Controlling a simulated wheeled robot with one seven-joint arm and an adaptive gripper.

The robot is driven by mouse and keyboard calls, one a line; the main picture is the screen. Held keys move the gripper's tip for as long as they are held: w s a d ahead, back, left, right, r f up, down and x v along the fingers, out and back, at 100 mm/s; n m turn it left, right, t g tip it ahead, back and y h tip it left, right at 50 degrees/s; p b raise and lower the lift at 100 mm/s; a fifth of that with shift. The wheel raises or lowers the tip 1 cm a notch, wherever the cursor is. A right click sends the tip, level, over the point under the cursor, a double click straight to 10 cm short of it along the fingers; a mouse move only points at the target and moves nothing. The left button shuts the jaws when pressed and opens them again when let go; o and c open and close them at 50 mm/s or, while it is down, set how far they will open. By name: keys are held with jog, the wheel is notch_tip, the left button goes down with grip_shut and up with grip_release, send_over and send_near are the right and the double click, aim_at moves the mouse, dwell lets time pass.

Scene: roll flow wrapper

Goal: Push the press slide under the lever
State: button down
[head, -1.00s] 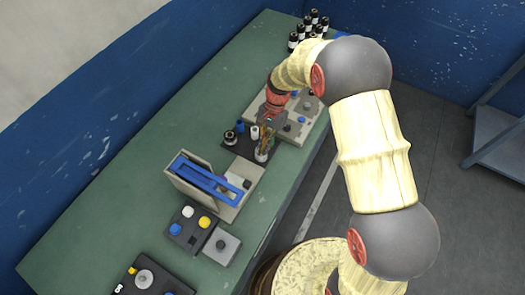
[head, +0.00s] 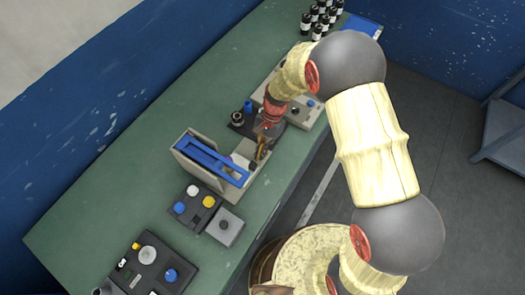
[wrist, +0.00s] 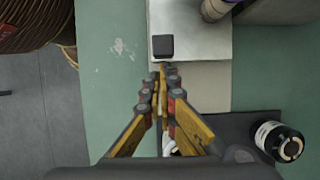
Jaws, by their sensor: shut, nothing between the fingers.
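The press (head: 188,158) is a beige stand with a blue lever (head: 212,160) across its top, near the middle of the bench. Its slide (wrist: 190,28) is a pale metal plate at the top of the wrist view, with a black block (wrist: 163,47) at its near edge. A dark roll-like piece (wrist: 214,8) stands on the plate, partly cut off by the frame. My gripper (wrist: 164,68) is shut and empty. Its tips are right beside the black block; I cannot tell whether they touch. In the head view my gripper (head: 261,156) is low beside the press.
A black mat (wrist: 240,122) with a dark bottle (wrist: 280,142) lies beside my gripper. A button box (head: 194,207) and a grey box (head: 225,226) stand in front of the press. Several bottles (head: 317,20) stand at the far end. The left bench strip is clear.

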aim_at(254, 166)
jog(key=s+a, duration=0.1)
jog(key=s, duration=0.2)
jog(key=s+a+p, duration=0.1)
jog(key=shift+s+a, duration=0.15)
jog(key=shift+a, duration=0.15)
jog(key=shift+d, duration=0.1)
